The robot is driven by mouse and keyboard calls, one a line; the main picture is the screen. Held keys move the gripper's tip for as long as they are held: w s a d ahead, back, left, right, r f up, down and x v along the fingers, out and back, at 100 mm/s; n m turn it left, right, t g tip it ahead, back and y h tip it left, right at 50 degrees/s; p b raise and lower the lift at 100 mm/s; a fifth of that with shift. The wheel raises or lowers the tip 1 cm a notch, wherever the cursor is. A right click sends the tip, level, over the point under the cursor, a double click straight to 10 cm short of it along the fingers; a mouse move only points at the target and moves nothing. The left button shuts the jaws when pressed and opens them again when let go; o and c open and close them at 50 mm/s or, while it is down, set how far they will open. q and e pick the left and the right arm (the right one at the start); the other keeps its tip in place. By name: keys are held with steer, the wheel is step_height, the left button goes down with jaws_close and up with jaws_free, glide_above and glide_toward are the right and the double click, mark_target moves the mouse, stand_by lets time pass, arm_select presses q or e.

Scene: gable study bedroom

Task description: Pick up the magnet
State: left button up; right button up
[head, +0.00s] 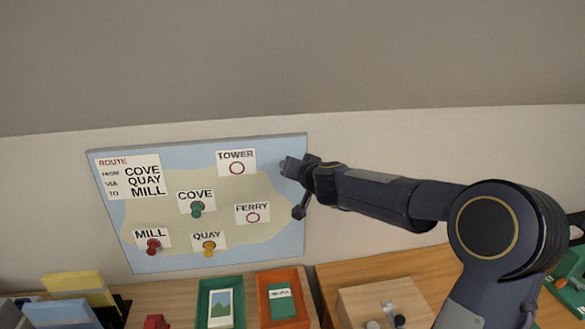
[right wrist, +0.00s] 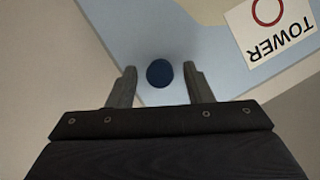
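A dark blue round magnet (right wrist: 160,73) is on the light blue edge strip of the map board (head: 165,220). In the right wrist view it sits between the two open fingers of my right gripper (right wrist: 159,69), with a gap on each side. In the head view my right gripper (head: 292,168) is at the board's upper right edge and hides the blue magnet. Other knobs on the board are green at COVE (head: 196,209), yellow at QUAY (head: 209,248) and red at MILL (head: 152,246). My left gripper is not in view.
TOWER (head: 237,168) and FERRY (head: 252,217) labels show empty red rings. A route card (head: 128,178) is at the board's upper left. Below stand a green tray (head: 239,292), an orange tray (head: 304,300), a wooden box (head: 358,304) and yellow and blue items at left.

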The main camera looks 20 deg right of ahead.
steer(key=c, duration=0.8)
steer(key=shift+o, duration=0.2)
steer(key=r+p, duration=0.7)
steer(key=shift+s+a+r, duration=0.1)
steer(key=shift+s+r, duration=0.15)
steer(key=shift+r, duration=0.15)
steer(key=s+a, duration=0.2)
steer(key=s, duration=0.7)
steer(key=s+a, duration=0.2)
steer(key=s, duration=0.8)
steer(key=shift+a+f+p, duration=0.35)
steer(key=shift+a+f, duration=0.05)
steer(key=shift+f, duration=0.05)
steer(key=shift+w, duration=0.1)
